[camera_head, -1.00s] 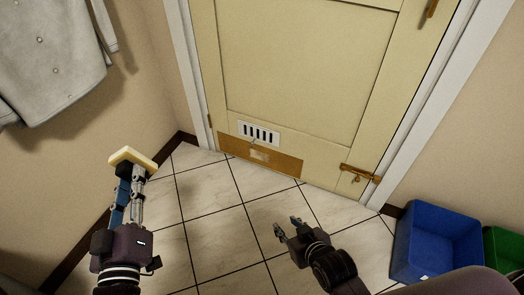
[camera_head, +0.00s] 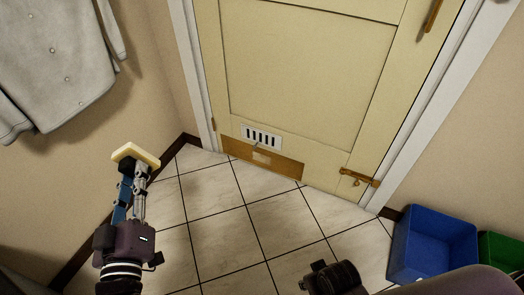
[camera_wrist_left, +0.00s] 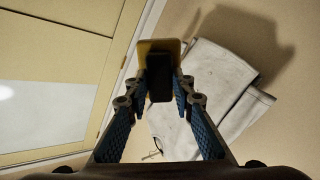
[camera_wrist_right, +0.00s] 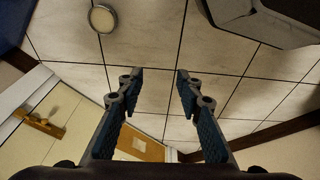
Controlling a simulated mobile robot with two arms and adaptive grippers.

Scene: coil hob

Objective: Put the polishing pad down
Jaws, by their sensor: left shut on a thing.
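The polishing pad (camera_head: 136,155) has a pale yellow, flat face and a dark handle part. My left gripper (camera_head: 132,182) is shut on its dark part and holds it up in the air, left of the door. In the left wrist view the pad (camera_wrist_left: 171,48) shows beyond its dark part, between the fingertips (camera_wrist_left: 162,84). My right gripper (camera_wrist_right: 157,76) is open and empty in the right wrist view, above the tiled floor. In the head view only part of the right wrist shows at the bottom edge, and its fingers are out of sight.
A cream door (camera_head: 310,70) with a vent (camera_head: 261,137) and a brass bolt (camera_head: 358,178) stands ahead. A blue bin (camera_head: 432,245) and a green bin (camera_head: 500,254) stand at right. A grey coat (camera_head: 55,70) hangs at left. The tiled floor (camera_head: 215,200) between is clear.

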